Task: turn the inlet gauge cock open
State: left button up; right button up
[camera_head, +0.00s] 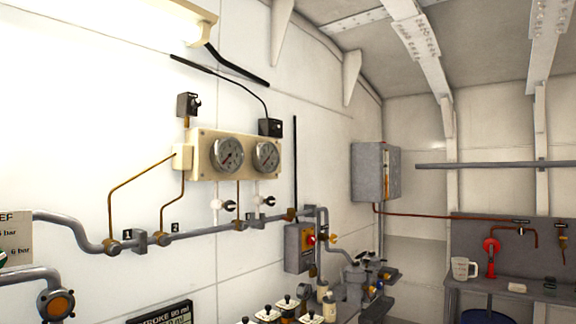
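A cream gauge panel on the left wall carries two round dial gauges, a left gauge (227,154) and a right gauge (265,156). Below them are two small white cocks with dark round ends, a left cock (229,205) and a right cock (268,200). No readable label shows which one is the inlet gauge cock, and the lever positions are too small to tell. Copper lines run down from the panel to a grey pipe (200,232) along the wall. Neither of my grippers is in view.
Valves and bottles crowd the bench below. A grey cabinet (376,172) is on the wall farther back. A workbench with a red tap (491,250) and a jug (464,268) is at right.

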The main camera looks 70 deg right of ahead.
aim_at(229, 206)
jog(key=z, duration=2)
